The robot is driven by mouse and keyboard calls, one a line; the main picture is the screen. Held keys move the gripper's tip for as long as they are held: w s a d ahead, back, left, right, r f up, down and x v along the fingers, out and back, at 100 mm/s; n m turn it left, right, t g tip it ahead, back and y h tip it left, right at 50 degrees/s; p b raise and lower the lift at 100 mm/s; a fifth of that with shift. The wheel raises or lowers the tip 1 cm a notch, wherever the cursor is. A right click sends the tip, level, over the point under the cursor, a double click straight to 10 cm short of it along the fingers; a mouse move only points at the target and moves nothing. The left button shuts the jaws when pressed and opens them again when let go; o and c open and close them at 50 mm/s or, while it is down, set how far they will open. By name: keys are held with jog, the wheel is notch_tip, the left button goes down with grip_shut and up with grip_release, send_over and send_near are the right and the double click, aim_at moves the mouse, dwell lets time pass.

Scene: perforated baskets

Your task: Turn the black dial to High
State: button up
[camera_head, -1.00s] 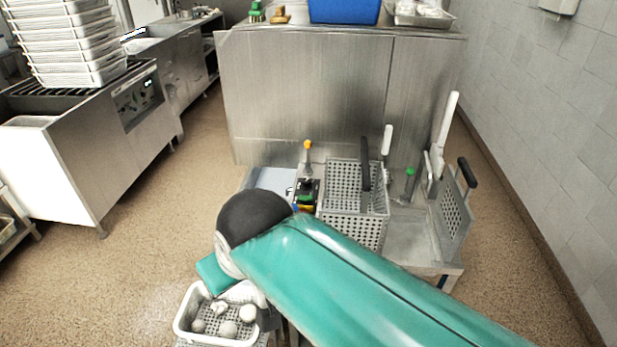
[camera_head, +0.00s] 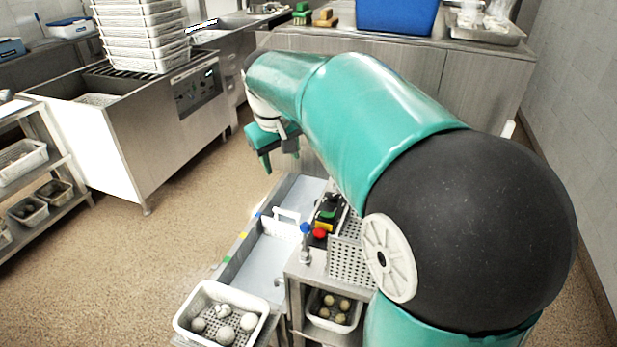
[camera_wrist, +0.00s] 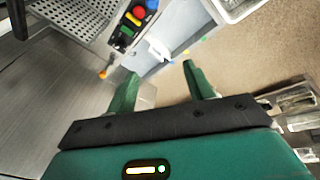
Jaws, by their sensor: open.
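I cannot make out a black dial for certain in any view. A dark control panel (camera_head: 198,92) with small, unclear details is on the front of the steel unit at left. A black control box (camera_head: 327,214) with coloured buttons stands by the sink in the middle; it also shows in the wrist view (camera_wrist: 122,40), with green, yellow, red and blue parts. My gripper (camera_head: 277,157) is open and empty, above the floor between the steel unit and the sink, apart from both. In the wrist view its fingers (camera_wrist: 160,70) are spread, with nothing between them.
A white basket (camera_head: 222,315) of pale round items stands at the front. A stack of white trays (camera_head: 145,40) sits on the steel unit. Open floor (camera_head: 180,220) lies between the unit and the sink.

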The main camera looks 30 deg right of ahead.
jog(key=w+d+f+g, duration=0.1)
jog(key=w+d+f, duration=0.2)
jog(key=w+d, duration=0.25)
jog(key=g+y, duration=0.2)
send_near(333, 195)
jog(key=shift+m, duration=0.3)
jog(key=f, duration=0.9)
jog(key=shift+s+a, duration=0.15)
jog(key=shift+s, duration=0.05)
jog(key=shift+r, duration=0.1)
jog(key=c, duration=1)
